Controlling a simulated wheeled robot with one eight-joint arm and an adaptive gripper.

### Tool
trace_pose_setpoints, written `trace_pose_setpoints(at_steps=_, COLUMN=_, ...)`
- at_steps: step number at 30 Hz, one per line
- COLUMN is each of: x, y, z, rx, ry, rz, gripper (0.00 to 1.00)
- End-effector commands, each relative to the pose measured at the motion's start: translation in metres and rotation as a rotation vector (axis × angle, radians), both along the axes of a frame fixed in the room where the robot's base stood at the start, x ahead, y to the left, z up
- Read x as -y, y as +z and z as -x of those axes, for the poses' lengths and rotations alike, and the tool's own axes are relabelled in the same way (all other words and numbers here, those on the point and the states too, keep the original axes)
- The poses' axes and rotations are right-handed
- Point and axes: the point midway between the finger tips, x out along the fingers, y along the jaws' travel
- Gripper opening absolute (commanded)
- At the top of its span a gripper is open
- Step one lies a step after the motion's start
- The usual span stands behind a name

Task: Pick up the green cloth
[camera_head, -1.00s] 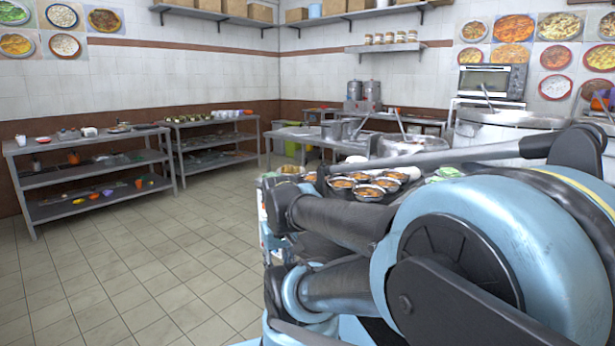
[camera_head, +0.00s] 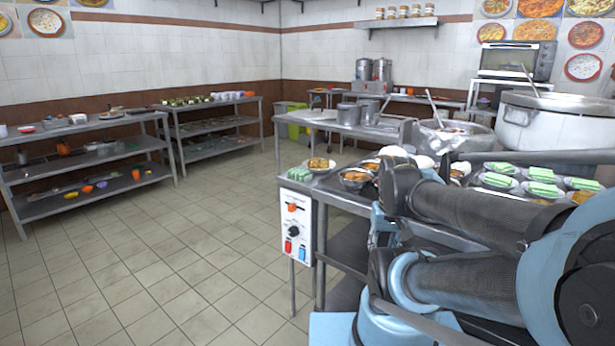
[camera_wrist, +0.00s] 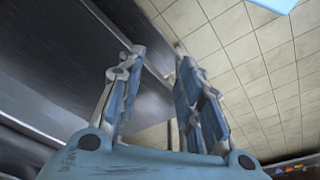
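Green and white striped items (camera_head: 541,174) sit in several dishes on the counter at the right; whether any is cloth I cannot tell. In the wrist view my gripper (camera_wrist: 160,62) is open with its fingers apart and nothing between them. Floor tiles and a dark flat surface show beyond it. In the head view my arm covers the right foreground and the gripper's fingers cannot be made out.
A metal counter (camera_head: 338,190) with food dishes and a control panel (camera_head: 296,228) stands at centre right. A large pot (camera_head: 555,125) is behind it. Shelf racks (camera_head: 90,163) line the left walls. A green bin (camera_head: 297,127) stands at the back. The tiled floor at left is clear.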

Motion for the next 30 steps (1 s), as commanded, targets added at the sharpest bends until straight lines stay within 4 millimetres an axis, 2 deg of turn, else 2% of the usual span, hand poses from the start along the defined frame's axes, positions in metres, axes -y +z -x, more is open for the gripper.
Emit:
trace_pose_setpoints(at_steps=4, x=0.000, y=0.000, z=0.000, rx=0.000, ry=0.000, rz=0.000, gripper=0.33)
trace_pose_setpoints(at_steps=5, x=0.000, y=0.000, z=0.000, rx=0.000, ry=0.000, rz=0.000, gripper=0.38)
trace_pose_setpoints(at_steps=8, x=-0.001, y=0.007, z=0.006, rx=0.012, ry=0.006, rz=-0.001, gripper=0.61)
trace_pose_setpoints(at_steps=11, x=-0.004, y=0.018, z=-0.003, rx=0.015, ry=0.035, rz=-0.005, gripper=0.62)
trace_pose_setpoints(at_steps=17, x=-0.015, y=0.067, z=-0.049, rx=0.031, ry=0.158, rz=-0.022, gripper=0.62)
trace_pose_setpoints(at_steps=24, x=-0.045, y=0.129, z=-0.120, rx=0.057, ry=0.348, rz=-0.046, gripper=0.62)
trace_pose_setpoints(at_steps=30, x=-0.075, y=0.172, z=-0.184, rx=0.087, ry=0.507, rz=-0.066, gripper=0.62)
